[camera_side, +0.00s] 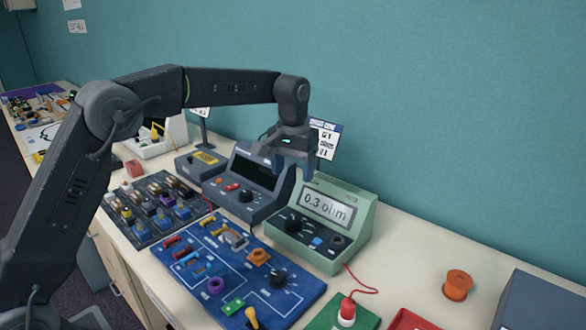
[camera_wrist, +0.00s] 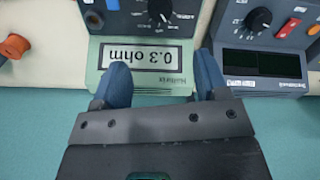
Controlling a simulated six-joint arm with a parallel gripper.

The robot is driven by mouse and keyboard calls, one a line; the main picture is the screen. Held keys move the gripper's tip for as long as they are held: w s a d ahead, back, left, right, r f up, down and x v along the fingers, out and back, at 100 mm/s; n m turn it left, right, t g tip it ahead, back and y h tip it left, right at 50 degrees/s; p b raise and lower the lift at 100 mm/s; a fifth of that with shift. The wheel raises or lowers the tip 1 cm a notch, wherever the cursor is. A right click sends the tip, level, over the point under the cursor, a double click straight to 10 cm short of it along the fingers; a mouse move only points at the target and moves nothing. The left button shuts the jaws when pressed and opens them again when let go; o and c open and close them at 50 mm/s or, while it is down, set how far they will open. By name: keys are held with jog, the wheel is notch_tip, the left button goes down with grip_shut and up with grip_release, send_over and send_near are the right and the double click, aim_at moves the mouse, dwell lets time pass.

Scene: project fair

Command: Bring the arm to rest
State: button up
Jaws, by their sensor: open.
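My gripper (camera_side: 294,165) hangs from my raised arm above the back of the bench, over the gap between a green meter and a dark meter. Its two blue fingers are apart with nothing between them, as the wrist view (camera_wrist: 163,82) also shows. The green meter (camera_side: 352,242) reads 0.3 ohm and shows below the fingers in the wrist view (camera_wrist: 190,55). The dark meter (camera_side: 262,200) has a blank screen and shows to the right in the wrist view (camera_wrist: 275,35).
A blue circuit board (camera_side: 300,292) with several parts lies in front of the meters. A dark tray (camera_side: 140,235) of parts stands left. An orange spool (camera_side: 457,284), a red-and-white probe (camera_side: 347,312) and a dark box (camera_side: 545,305) are right. A teal wall (camera_side: 450,120) rises behind.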

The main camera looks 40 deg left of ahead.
jog(key=s+r+m+t, duration=0.1)
jog(key=s+r, duration=0.3)
jog(key=s, duration=0.4)
jog(key=s+r+t, duration=0.2)
jog(key=s+r, duration=0.2)
jog(key=s, duration=0.4)
jog(key=s+f+t, duration=0.1)
jog(key=s+f, duration=0.1)
jog(key=s, duration=0.6)
jog(key=s+f+m+t, duration=0.1)
jog(key=s+f, duration=0.2)
jog(key=s, duration=0.5)
jog(key=shift+a+f+m+t, duration=0.25)
jog(key=shift+a+m+t, duration=0.05)
